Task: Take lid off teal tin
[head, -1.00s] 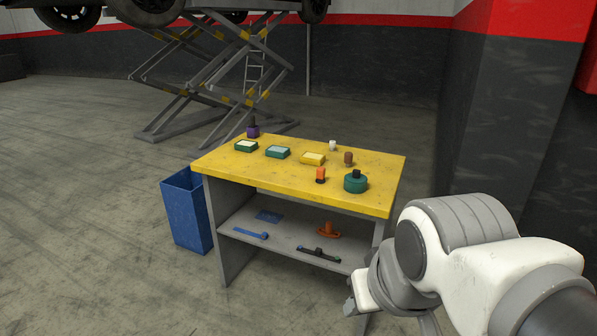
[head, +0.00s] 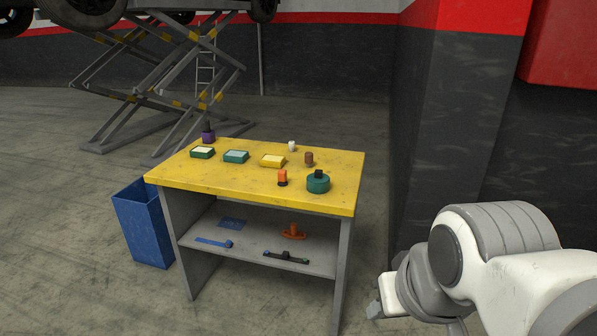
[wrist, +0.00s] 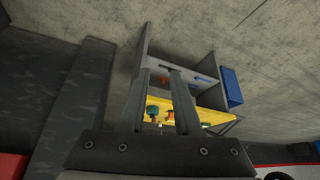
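The teal tin (head: 318,185) is a round, low tin with a black knob on top. It stands upright at the right front of the yellow tabletop (head: 230,184). Its lid looks seated, though the seam is too small to make out. In the wrist view a small teal shape, likely the tin (wrist: 152,110), shows between my fingers, far beyond them. My gripper (wrist: 161,72) has its two fingers apart with nothing held. In the head view my gripper (head: 375,306) is at the lower right, well away from the tin and the table.
An orange piece (head: 282,177) stands close left of the tin, and a brown one (head: 309,158) behind it. Several small boxes sit further left. The lower shelf (head: 255,248) holds tools. A blue bin (head: 145,222) stands left; a dark wall pillar (head: 450,120) rises right.

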